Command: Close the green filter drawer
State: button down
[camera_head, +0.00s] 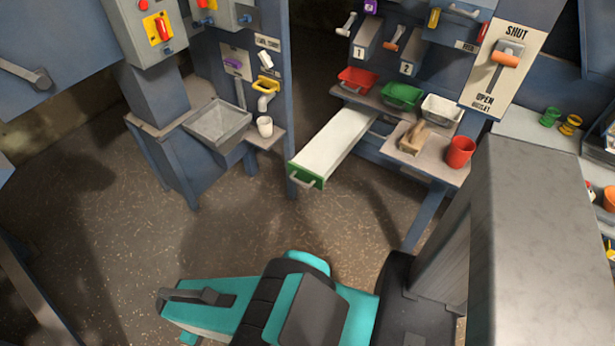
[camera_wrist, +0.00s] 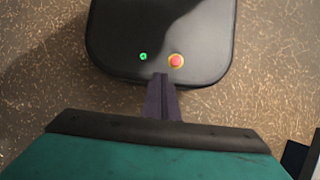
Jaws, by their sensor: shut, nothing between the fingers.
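The green filter drawer (camera_head: 309,174) is pulled far out from under the bench in the head view. It has a green front with a grey handle, and a long pale top surface runs back under the bench. My gripper (camera_wrist: 162,82) shows in the wrist view with its dark fingers together and nothing between them. It points over the floor and my own black base, away from any drawer. In the head view my teal arm is low in the picture, in front of the drawer and apart from it. The drawer does not show in the wrist view.
The bench (camera_head: 361,98) carries red (camera_head: 357,80), green (camera_head: 402,96) and white (camera_head: 442,109) bins. A red cup (camera_head: 460,152) and a tan object (camera_head: 413,139) stand on its lower shelf. A grey tray (camera_head: 217,124) is at left. Open speckled floor lies before the drawer.

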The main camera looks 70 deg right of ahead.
jog(key=shift+w, duration=0.1)
jog(key=w+d+r+m+t+h+b, duration=0.1)
jog(key=w+d+m+b, duration=0.4)
jog(key=d, duration=0.5)
jog(key=w+d+m+b, duration=0.2)
jog(key=w+d+m, duration=0.2)
jog(key=d+m, duration=0.4)
jog(key=w+d+r+m+t+h+b, duration=0.1)
jog(key=w+d+m+b, duration=0.35)
jog(key=d, duration=0.65)
jog(key=s+d+r+m+b, duration=0.2)
jog(key=s+d+r+m, duration=0.2)
jog(key=d, duration=0.6)
jog(key=s+d+r+m+g+h+b, duration=0.1)
jog(key=s+d+r+m+b, duration=0.2)
jog(key=d+m, duration=0.6)
jog(key=s+d+r+m+g+h+b, duration=0.1)
jog(key=s+d+r+m+b, duration=0.2)
jog(key=d+m, duration=0.4)
jog(key=s+d+r, duration=0.1)
jog(key=d+r, duration=0.1)
jog(key=d, duration=0.3)
jog(key=shift+s+r, duration=0.3)
